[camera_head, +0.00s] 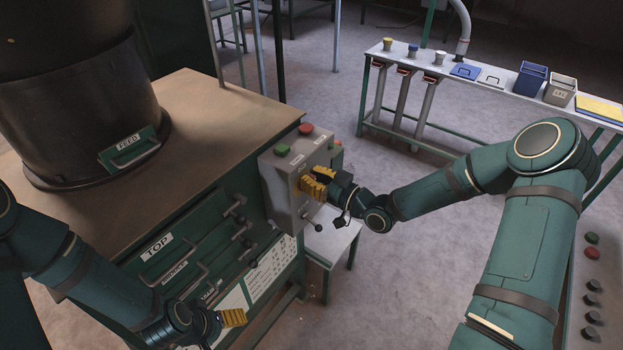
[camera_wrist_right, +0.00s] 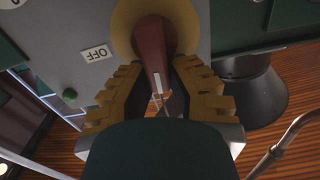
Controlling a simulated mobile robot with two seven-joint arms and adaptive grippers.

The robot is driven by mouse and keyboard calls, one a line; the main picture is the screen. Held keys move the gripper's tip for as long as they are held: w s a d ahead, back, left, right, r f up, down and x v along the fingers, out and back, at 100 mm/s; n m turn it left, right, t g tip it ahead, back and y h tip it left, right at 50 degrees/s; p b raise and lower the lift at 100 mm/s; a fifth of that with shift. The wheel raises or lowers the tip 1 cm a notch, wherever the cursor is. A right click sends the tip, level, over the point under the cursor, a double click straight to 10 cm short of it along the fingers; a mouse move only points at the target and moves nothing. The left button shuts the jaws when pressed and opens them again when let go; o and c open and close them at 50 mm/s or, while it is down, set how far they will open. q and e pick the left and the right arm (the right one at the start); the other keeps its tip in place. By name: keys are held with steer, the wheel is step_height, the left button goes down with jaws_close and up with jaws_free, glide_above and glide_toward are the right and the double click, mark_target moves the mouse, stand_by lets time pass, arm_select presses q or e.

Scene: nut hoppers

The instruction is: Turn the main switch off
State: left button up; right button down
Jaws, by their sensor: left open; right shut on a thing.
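The grey switch box (camera_head: 282,187) stands at the right corner of the green bench. In the right wrist view a red handle (camera_wrist_right: 152,45) sits on a round yellow plate (camera_wrist_right: 126,22), with an OFF label (camera_wrist_right: 96,53) beside the plate. My right gripper (camera_head: 312,184) is at the front of the box; its yellow ribbed fingers are on both sides of the red handle, shut on it. In the head view my gripper hides the handle. My left gripper (camera_head: 226,318) is open and empty, low in front of the bench.
A black hopper (camera_head: 80,105) with a FEED plate stands on the bench. Red (camera_head: 306,129) and green (camera_head: 282,150) buttons are on the box top. A side table (camera_head: 500,84) holds bins and cups.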

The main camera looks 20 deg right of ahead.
steer(key=m, duration=0.4)
steer(key=shift+w+d+f, duration=0.15)
steer(key=shift+w+d, duration=0.2)
steer(key=shift+d, duration=0.05)
steer(key=m, duration=0.4)
steer(key=shift+w+d+f+m, duration=0.25)
steer(key=shift+d+f+m, duration=0.05)
steer(key=shift+d, duration=0.05)
steer(key=shift+w+d+f+m, duration=0.1)
steer(key=shift+f+m, duration=0.2)
steer(key=shift+m, duration=1.05)
steer(key=shift+w+d+f+m, duration=0.1)
steer(key=shift+f+m, duration=0.25)
steer(key=shift+m, duration=0.95)
steer(key=shift+w+d+f+m, duration=0.1)
steer(key=shift+f+m, duration=0.2)
steer(key=shift+m, duration=1.05)
steer(key=shift+s, duration=0.1)
steer(key=c, duration=0.9)
jaws_free()
steer(key=shift+a, duration=0.1)
